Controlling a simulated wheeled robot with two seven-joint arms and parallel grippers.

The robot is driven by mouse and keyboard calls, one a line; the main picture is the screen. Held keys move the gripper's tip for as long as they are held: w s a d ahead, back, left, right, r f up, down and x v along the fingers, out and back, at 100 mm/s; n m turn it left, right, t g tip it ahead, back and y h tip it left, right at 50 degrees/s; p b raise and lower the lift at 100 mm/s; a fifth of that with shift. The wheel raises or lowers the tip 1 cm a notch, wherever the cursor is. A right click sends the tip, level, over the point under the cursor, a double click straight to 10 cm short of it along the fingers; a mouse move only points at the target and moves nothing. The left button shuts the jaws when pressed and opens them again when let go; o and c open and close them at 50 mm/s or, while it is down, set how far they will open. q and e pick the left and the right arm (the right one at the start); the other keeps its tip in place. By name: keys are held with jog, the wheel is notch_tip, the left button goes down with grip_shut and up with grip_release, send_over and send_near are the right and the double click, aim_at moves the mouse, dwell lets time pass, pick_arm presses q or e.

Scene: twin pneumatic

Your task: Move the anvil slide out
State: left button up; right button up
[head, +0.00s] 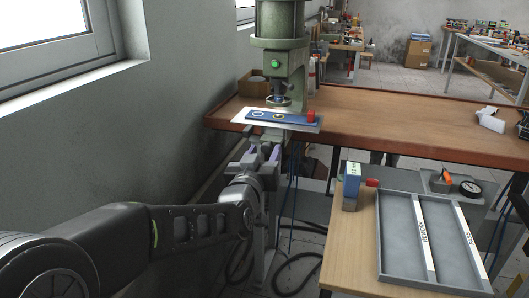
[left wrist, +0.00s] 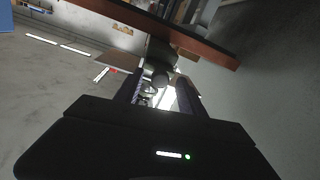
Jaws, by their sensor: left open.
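The anvil slide (head: 270,115) is a blue bar with pale and yellow rings and a red block (head: 311,116) at its right end. It lies on a white plate (head: 246,118) under the ram of the green press (head: 280,30). My left gripper (head: 264,151) is open, in front of and below the plate, apart from the slide in the head view. In the left wrist view my two dark fingers (left wrist: 160,90) stand apart, with no object clearly gripped between them. The slide cannot be made out clearly there. My right gripper is not identifiable.
A brown workbench (head: 400,118) extends right from the press. A wall (head: 130,150) stands close on the left. Hoses hang below the press.

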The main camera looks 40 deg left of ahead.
pick_arm(q)
jog(key=shift+w+a, duration=0.1)
jog(key=shift+w, duration=0.15)
grip_shut()
dwell(0.4)
dwell(0.9)
